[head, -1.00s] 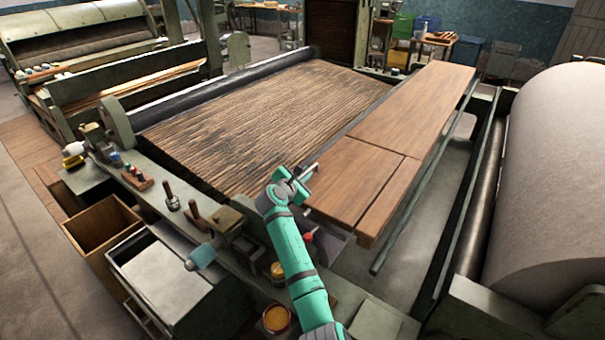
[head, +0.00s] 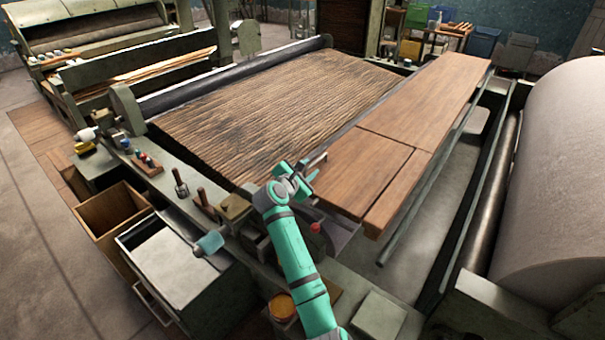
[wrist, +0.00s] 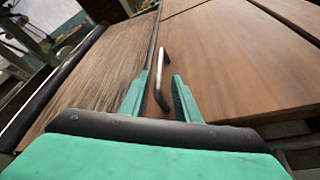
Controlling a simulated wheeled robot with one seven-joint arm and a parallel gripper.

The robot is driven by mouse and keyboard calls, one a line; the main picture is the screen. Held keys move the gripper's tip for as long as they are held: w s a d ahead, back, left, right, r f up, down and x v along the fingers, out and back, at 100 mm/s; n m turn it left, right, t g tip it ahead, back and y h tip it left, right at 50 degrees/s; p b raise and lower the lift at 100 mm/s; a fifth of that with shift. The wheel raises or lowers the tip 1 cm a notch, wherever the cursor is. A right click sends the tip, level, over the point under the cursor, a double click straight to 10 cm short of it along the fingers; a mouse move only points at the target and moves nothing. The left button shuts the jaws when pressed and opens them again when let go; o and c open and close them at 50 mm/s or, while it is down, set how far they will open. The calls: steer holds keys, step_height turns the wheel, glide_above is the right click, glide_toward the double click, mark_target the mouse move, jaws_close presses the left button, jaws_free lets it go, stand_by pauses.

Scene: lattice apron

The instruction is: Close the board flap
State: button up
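The board flap (head: 372,172) appears to be the near brown wooden panel at the right of the slatted bed. It looks flat, roughly level with the longer board behind it; a thin seam parts them. In the wrist view its wood (wrist: 225,70) fills the right side. A slim metal bar handle (wrist: 162,75) stands at its left edge. My gripper (wrist: 158,92) is open, with one finger on each side of the handle's near end; I cannot tell whether they touch it. In the head view my gripper (head: 308,172) is at the flap's near left corner.
The ridged wooden bed (head: 270,115) lies to the left. A green-grey ledge with tools (head: 200,205) runs along the near side. A metal rail (head: 425,190) and a large pale roll (head: 560,170) stand to the right. Open drawers (head: 110,215) stick out at lower left.

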steer(key=v, duration=0.5)
steer(key=shift+s+a+r, duration=0.1)
steer(key=shift+s+r, duration=0.05)
steer(key=shift+s, duration=0.1)
steer(key=shift+a, duration=0.1)
